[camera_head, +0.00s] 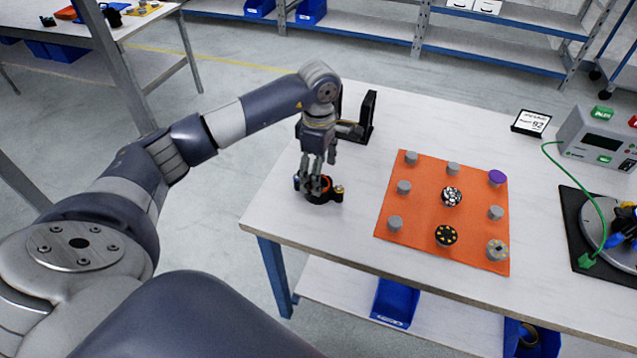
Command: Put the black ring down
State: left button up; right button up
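My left gripper (319,184) points down over the left end of the white table (362,232). Its fingertips are at a black ring (322,199) with an orange part inside and small knobs at its sides. The ring is at or very near the table top, left of the orange mat. The fingers hide part of the ring, and I cannot tell whether they grip it or stand open in it. My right gripper is not in view.
A black upright stand (367,117) is just behind the gripper. The orange mat (421,223) holds several grey pegs and round parts. Further right are a small sign (531,122), a grey instrument box (598,140) and a black plate (580,226). Bare table lies around the ring.

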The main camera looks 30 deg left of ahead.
pick_arm(q)
notch_tip(320, 180, up, 7)
jog(key=shift+b, duration=0.4)
dwell(0.4)
